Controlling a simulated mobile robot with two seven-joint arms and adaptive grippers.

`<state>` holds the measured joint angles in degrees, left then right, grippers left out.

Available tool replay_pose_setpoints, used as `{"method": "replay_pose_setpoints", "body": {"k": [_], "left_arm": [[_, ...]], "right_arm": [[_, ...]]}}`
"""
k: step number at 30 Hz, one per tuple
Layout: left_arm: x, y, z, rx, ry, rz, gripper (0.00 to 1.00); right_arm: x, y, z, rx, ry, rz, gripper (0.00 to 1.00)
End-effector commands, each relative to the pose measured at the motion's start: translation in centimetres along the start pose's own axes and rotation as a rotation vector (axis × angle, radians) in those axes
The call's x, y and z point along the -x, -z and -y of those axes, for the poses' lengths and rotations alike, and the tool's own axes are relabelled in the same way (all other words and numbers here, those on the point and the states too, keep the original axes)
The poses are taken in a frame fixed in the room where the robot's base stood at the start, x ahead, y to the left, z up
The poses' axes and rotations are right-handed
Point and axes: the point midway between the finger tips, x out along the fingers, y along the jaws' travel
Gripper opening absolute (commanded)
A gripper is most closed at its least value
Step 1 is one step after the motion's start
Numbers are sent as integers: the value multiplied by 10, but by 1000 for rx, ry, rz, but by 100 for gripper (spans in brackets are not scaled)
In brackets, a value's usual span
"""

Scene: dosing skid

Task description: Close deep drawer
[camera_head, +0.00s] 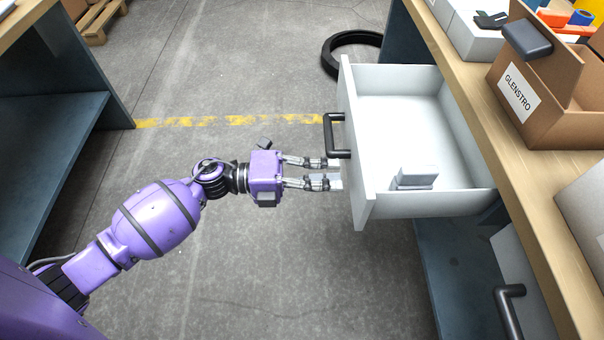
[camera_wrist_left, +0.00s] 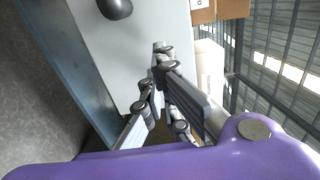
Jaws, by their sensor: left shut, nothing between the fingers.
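The deep drawer (camera_head: 408,110) is pulled out from under the workbench on the right in the head view. It is white, with a dark bar handle (camera_head: 336,136) on its front panel. A small pale box (camera_head: 415,177) lies inside near the front. My left gripper (camera_head: 338,174) is shut and empty, with its fingertips at the drawer front just below the handle in the picture. I cannot tell whether they touch it. The left wrist view shows the fingers (camera_wrist_left: 165,95) in front of the pale drawer front (camera_wrist_left: 150,45), with part of the dark handle (camera_wrist_left: 116,8) at the top. My right gripper does not show.
The wooden workbench top (camera_head: 462,92) carries an open cardboard box (camera_head: 560,100) and white boxes. A second dark handle (camera_head: 509,310) shows low on the right. A black ring (camera_head: 352,50) lies on the floor behind the drawer. The floor left of the drawer is clear.

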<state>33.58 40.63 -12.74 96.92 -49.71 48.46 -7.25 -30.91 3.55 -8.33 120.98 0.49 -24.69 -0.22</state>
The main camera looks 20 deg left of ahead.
Motion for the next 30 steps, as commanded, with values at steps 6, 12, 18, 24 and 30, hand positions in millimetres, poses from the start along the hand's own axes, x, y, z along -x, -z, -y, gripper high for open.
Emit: {"method": "replay_pose_setpoints", "body": {"k": [6, 12, 18, 24, 30], "left_arm": [[-23, 0, 0, 0, 0, 1, 0], [-27, 0, -1, 1, -1, 1, 0], [-27, 0, -1, 1, -1, 0, 0], [-31, 0, 0, 1, 0, -1, 0], [-50, 0, 1, 1, 1, -1, 0]], "right_arm": [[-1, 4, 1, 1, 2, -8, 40], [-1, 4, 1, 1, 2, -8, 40], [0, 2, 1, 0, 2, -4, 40], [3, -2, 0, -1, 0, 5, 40], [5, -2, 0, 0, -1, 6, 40]]}}
